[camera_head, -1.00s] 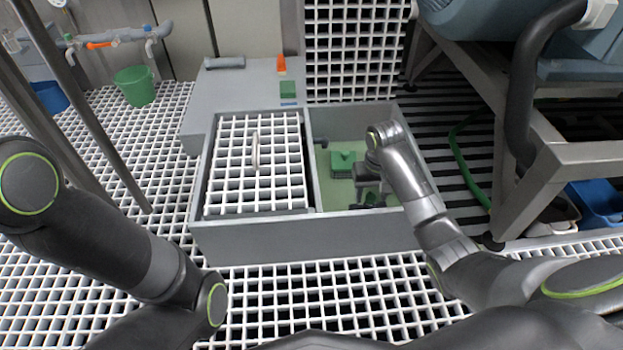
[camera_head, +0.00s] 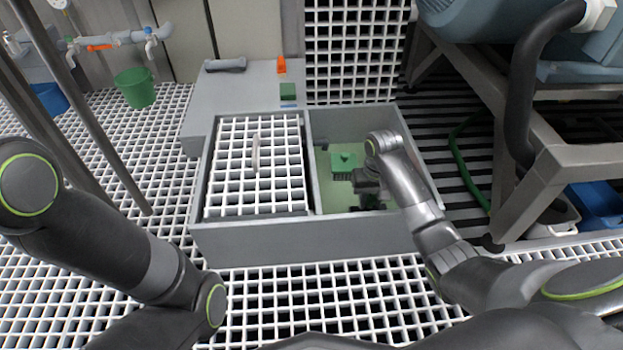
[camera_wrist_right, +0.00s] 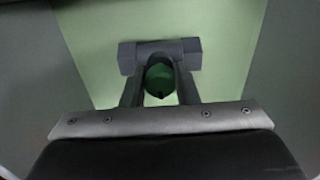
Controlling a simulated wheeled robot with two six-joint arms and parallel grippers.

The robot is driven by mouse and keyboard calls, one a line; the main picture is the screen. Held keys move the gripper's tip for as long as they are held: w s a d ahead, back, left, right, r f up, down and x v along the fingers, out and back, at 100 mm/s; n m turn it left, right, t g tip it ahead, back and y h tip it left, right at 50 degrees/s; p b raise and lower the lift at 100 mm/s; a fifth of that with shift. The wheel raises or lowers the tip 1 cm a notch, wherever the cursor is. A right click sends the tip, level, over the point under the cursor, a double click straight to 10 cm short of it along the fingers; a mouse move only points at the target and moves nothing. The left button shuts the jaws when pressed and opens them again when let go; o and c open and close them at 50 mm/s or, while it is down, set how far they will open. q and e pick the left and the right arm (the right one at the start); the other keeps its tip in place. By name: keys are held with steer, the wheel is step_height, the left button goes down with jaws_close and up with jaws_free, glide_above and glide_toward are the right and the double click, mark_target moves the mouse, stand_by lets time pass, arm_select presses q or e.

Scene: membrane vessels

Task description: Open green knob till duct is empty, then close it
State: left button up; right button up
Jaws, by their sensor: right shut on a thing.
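The open duct (camera_head: 427,190) is a grey-walled pit with a pale green bottom, right of the grating cover. My right gripper (camera_head: 367,199) reaches down into it, small and dark in the head view. In the right wrist view, the fingers of my right gripper (camera_wrist_right: 160,92) are shut on a round green knob (camera_wrist_right: 160,76). A dark grey pipe-like fitting (camera_wrist_right: 130,57) lies just beyond the knob. In the head view the arm and gripper hide the knob. I cannot tell how far the knob is turned or whether liquid covers the bottom. My left gripper is out of view.
A green block-shaped device (camera_head: 344,160) stands in the duct, left of my right gripper. A white grating cover (camera_head: 235,180) fills the left compartment. A metal frame (camera_head: 540,190) stands close on the right. A green bucket (camera_head: 135,88) stands at the back left.

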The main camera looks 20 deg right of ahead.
steer(key=n+p, duration=0.2)
steer(key=shift+r+p, duration=0.25)
steer(key=shift+p, duration=0.05)
steer(key=shift+f+n+p, duration=0.2)
steer(key=shift+n+p, duration=0.3)
steer(key=shift+n, duration=0.5)
steer(key=shift+r+n+p, duration=0.2)
steer(key=shift+n+p, duration=0.8)
steer(key=shift+f+n+p, duration=0.2)
steer(key=shift+n+p, duration=0.3)
steer(key=shift+n, duration=0.5)
steer(key=shift+r+n+p, duration=0.15)
steer(key=shift+n+p, duration=0.6)
steer(key=shift+n, duration=0.25)
steer(key=shift+n+p, duration=0.4)
steer(key=shift+n, duration=0.6)
steer(key=n+p, duration=0.1)
steer(key=n, duration=0.2)
steer(key=shift+p, duration=0.3)
steer(key=shift+n, duration=0.7)
steer(key=n+p, duration=0.1)
steer(key=n, duration=0.1)
steer(key=shift+n, duration=0.3)
steer(key=shift+f+n+p, duration=0.2)
steer(key=shift+n+p, duration=0.15)
steer(key=shift+n, duration=0.35)
